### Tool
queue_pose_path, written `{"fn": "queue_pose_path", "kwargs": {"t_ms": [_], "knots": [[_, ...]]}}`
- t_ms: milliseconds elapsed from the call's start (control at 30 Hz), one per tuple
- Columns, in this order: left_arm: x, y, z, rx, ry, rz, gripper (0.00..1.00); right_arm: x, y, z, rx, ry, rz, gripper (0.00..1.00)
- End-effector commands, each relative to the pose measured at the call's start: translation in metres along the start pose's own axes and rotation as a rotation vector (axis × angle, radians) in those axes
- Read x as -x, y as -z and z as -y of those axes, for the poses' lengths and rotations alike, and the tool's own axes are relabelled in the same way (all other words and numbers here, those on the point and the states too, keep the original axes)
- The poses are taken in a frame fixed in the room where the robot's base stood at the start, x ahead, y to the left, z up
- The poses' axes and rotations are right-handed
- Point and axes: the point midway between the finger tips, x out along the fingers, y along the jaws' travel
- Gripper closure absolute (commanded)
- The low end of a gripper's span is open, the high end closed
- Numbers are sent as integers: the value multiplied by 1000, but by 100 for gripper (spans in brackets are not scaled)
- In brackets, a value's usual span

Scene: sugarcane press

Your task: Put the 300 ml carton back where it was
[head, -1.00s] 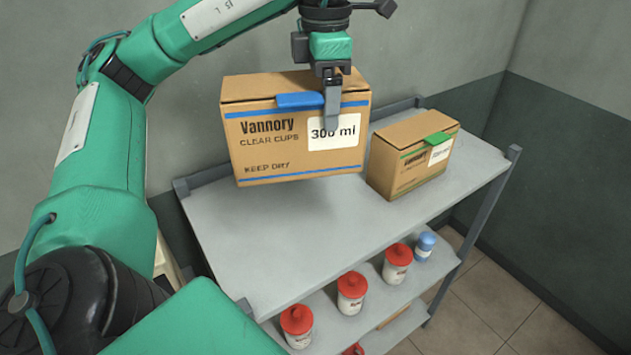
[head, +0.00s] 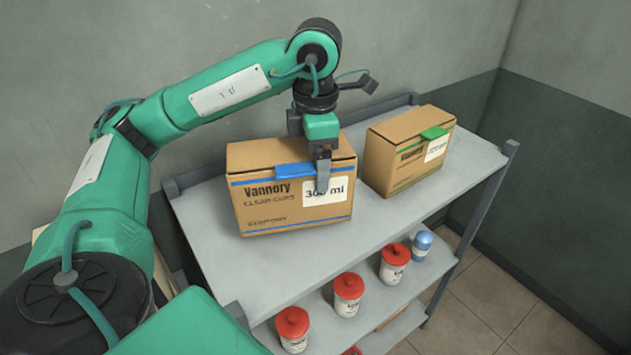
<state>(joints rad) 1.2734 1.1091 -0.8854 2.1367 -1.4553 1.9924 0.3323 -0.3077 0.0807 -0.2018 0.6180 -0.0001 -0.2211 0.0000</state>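The 300 ml carton (head: 275,205) is a brown box marked Vannory Clear Cups, with blue stripes and a blue tab on its upper front edge. It is at the left part of the shelf unit's grey top (head: 330,262), upright, and appears to rest on it. My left gripper (head: 322,178) comes down from above and is shut on the carton's upper front edge; one finger shows in front of the label, the other is hidden. My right gripper is out of view.
A second brown carton with a green tab (head: 392,162) stands just right of the 300 ml carton, with a narrow gap. Red-lidded jars (head: 348,294) and a blue-lidded jar (head: 422,245) stand on the shelf below.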

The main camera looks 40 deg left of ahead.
Motion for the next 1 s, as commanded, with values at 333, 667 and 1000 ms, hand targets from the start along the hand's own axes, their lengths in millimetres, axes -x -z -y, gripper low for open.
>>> {"fn": "queue_pose_path", "kwargs": {"t_ms": [333, 667, 1000], "knots": [[-30, 1, 0, 1, 2, -4, 46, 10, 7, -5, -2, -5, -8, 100], [-48, 0, 0, 0, -1, 0, 46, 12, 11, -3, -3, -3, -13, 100], [-51, 0, 0, 0, 0, 0, 0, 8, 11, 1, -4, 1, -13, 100]]}}
